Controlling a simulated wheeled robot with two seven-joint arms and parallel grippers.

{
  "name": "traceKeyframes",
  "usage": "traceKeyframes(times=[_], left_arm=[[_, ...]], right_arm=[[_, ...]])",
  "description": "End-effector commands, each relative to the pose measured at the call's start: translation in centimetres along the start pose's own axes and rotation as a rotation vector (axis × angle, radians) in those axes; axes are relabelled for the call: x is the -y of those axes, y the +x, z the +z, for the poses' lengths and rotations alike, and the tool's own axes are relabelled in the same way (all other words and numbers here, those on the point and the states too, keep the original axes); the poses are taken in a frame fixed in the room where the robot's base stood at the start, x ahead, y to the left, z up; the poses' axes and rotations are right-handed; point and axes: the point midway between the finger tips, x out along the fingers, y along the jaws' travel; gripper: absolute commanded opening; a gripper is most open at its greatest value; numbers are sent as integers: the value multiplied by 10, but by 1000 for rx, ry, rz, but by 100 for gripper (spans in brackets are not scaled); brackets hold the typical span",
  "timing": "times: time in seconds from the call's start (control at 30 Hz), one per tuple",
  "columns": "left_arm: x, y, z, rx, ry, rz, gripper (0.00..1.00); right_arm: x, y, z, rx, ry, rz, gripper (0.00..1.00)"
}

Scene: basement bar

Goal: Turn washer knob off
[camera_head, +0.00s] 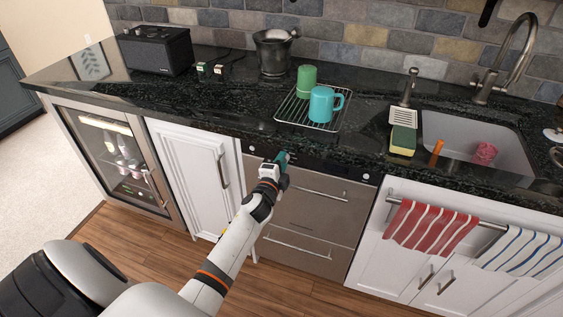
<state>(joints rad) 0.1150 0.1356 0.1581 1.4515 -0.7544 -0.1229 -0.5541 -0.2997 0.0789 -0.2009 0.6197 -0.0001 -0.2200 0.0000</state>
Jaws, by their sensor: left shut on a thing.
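The washer (312,208) is a steel double-drawer unit under the black counter, with a dark control strip (335,168) along its top edge. My left arm reaches in from the lower left, and its gripper (282,158) is at this strip, just below the counter edge. The gripper is shut on the washer knob, which the gripper itself mostly hides. The knob's turned position cannot be made out. My right gripper is not in view.
The counter edge overhangs just above my left gripper. On the counter, a wire rack (293,113) holds a green cup (306,81) and a teal mug (321,104). A sink (470,135) and striped towels (431,226) are to the right. A glass-door fridge (118,160) is left.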

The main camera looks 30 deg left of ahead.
Motion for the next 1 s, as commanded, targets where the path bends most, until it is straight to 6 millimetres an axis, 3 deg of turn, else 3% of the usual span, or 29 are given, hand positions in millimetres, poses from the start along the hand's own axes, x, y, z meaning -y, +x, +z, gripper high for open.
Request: traceKeyframes(times=[0.5,1.0], left_arm=[[1,0,-1,19,-371,-17,5],[1,0,-2,24,-458,-20,5]], right_arm=[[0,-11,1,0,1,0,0],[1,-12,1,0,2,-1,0]])
